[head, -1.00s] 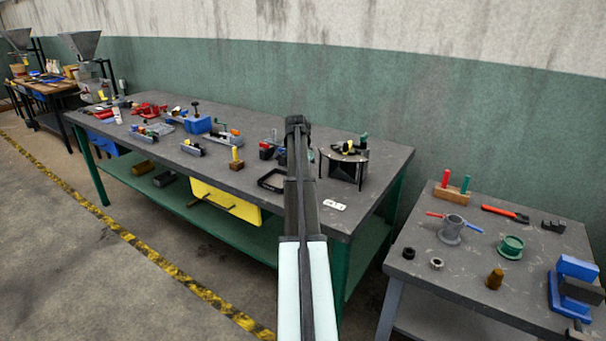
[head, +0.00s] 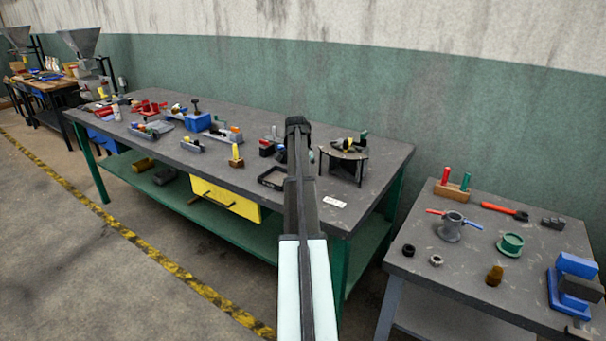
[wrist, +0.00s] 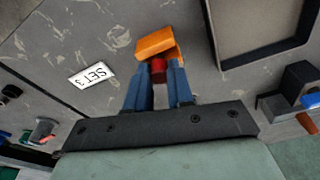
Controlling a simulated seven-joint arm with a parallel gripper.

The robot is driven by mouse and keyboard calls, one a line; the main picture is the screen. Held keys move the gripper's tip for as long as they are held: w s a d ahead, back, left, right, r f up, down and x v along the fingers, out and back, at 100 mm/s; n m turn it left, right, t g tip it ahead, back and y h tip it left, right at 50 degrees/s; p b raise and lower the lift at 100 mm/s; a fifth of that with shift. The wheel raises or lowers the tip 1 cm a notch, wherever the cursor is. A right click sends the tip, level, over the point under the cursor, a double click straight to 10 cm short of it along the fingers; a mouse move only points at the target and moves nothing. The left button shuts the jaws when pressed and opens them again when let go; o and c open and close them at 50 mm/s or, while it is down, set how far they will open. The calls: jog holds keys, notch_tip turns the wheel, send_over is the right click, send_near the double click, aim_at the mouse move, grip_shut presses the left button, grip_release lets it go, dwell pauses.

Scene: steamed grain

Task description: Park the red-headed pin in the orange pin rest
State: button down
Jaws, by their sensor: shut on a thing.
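In the wrist view my gripper (wrist: 158,72) has its two blue fingers shut on the red head of the pin (wrist: 158,66). The orange pin rest (wrist: 155,43) lies just beyond the fingertips, right by the red head. The pin's shank is hidden, and I cannot tell whether it touches or sits in the rest. In the head view my own arm hides the fingers, the pin and the rest.
A white SET 3 label (wrist: 92,75) lies left of the rest in the wrist view. A black-rimmed tray (wrist: 262,60) is on the right. In the head view, a round black-legged stand (head: 344,160) is right of my arm, and a side table (head: 470,280) holds several parts.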

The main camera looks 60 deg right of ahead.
jog(key=shift+f, duration=0.2)
dwell(0.4)
jog(key=c, duration=0.9)
grip_release()
notch_tip(320, 180, up, 14)
jog(key=a, duration=0.2)
jog(key=shift+w+f, duration=0.15)
jog(key=shift+w, duration=0.1)
